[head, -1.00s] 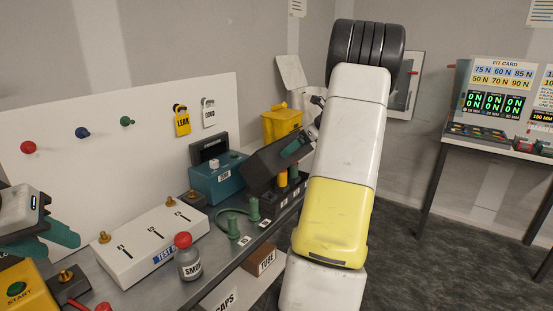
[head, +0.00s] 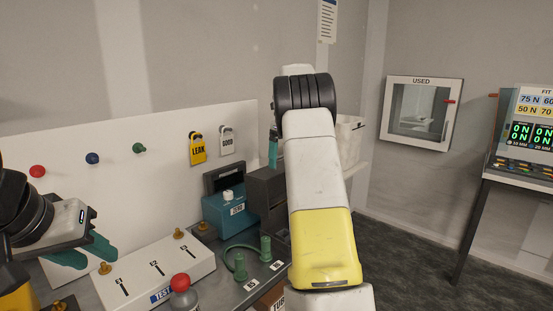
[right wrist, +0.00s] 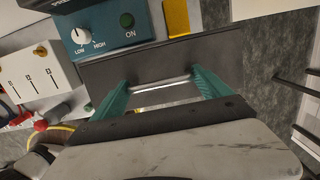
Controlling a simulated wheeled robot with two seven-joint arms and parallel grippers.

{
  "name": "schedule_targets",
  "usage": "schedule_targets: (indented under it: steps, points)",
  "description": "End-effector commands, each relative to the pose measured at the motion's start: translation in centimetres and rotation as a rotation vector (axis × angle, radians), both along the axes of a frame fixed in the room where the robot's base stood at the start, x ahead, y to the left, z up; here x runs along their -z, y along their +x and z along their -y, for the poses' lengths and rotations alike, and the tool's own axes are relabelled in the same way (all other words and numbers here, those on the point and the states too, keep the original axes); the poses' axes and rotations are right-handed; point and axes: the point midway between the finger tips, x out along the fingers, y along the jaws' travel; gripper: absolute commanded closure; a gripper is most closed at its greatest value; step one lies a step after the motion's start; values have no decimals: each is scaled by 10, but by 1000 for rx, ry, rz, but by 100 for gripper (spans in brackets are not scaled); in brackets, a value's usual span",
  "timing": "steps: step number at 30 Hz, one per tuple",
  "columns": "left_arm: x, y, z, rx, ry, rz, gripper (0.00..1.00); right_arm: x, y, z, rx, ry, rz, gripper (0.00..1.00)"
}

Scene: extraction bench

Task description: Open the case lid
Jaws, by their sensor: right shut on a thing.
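A dark grey panel, which looks like the case lid (head: 268,195), stands steeply tilted beside the teal power unit in the head view. It also fills the middle of the right wrist view (right wrist: 215,62). My right gripper (right wrist: 160,84) has its teal fingers at either end of a pale bar on this panel and is shut on it. In the head view only a teal finger of it (head: 273,150) shows, left of my right arm. The rest of the case is hidden behind that arm. My left gripper (head: 86,252) is open and empty above the bench at the left.
A teal unit (head: 224,212) with a knob stands left of the panel. Green posts (head: 266,247), a white test block (head: 150,268) and a red-capped bottle (head: 181,290) are nearer. LEAK (head: 197,148) and GOOD (head: 226,141) tags hang on the white board.

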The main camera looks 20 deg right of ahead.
Motion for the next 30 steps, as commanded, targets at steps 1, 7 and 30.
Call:
schedule_targets:
  steps: [1,7,30]
  points:
    - [0,0,0,0,0,0,64,0,6,-4,-3,0,8,85]
    - [0,0,0,0,0,0,64,2,18,-11,-4,2,9,85]
    - [0,0,0,0,0,0,64,3,24,-15,-3,4,10,0]
